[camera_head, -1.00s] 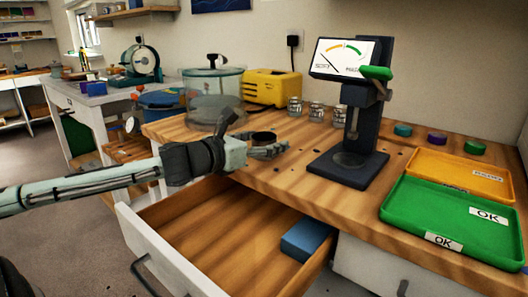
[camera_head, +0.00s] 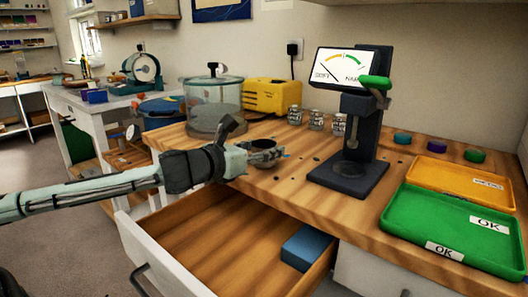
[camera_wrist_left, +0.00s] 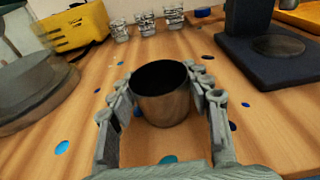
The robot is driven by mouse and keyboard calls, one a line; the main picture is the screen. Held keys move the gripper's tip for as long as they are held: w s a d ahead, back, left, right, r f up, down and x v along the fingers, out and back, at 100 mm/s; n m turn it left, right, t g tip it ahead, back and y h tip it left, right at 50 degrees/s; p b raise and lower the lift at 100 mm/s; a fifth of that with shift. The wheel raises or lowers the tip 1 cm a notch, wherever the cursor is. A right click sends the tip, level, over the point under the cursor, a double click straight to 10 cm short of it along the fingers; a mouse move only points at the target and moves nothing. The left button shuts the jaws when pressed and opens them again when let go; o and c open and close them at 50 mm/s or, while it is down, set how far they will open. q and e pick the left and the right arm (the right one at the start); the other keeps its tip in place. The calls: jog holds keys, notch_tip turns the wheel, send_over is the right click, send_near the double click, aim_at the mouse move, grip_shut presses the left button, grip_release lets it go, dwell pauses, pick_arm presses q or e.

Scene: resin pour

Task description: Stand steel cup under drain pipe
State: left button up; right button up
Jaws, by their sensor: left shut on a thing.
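A small steel cup (camera_head: 265,147) with a dark open mouth is upright at the worktop's left front, above the open drawer. In the left wrist view the cup (camera_wrist_left: 163,95) sits between the two grey fingers of my left gripper (camera_wrist_left: 163,88). My left gripper (camera_head: 254,160) is shut on the cup, with the fingers along its sides. I cannot tell whether the cup's base touches the wood. I cannot make out a drain pipe for certain in either view. My right gripper is not in view.
A clear lidded chamber (camera_head: 214,108) and a yellow machine (camera_head: 272,96) stand behind the cup. Several glass jars (camera_head: 316,119) stand further back. A dark press stand (camera_head: 350,174) is to the right, beside green (camera_head: 400,229) and orange trays. The drawer (camera_head: 215,245) below is open, holding a blue box.

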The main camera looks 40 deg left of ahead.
pick_arm(q)
jog(key=shift+r, duration=0.45)
notch_tip(320, 180, up, 3)
jog(key=shift+f+p, duration=0.1)
jog(key=shift+p, duration=0.7)
jog(key=shift+s+a+r+p, duration=0.25)
jog(key=shift+s+a+r, duration=0.2)
jog(key=shift+s+a, duration=0.2)
jog(key=shift+s+a+r+p, duration=0.2)
jog(key=shift+s+a+r, duration=0.3)
jog(key=shift+a, duration=0.1)
jog(key=shift+o, duration=0.2)
jog(key=s+a+r, duration=0.5)
jog(key=a, duration=0.1)
jog(key=shift+s, duration=0.2)
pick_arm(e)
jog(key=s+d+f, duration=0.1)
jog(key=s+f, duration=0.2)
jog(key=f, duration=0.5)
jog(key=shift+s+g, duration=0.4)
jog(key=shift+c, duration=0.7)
pick_arm(q)
jog(key=shift+s, duration=0.2)
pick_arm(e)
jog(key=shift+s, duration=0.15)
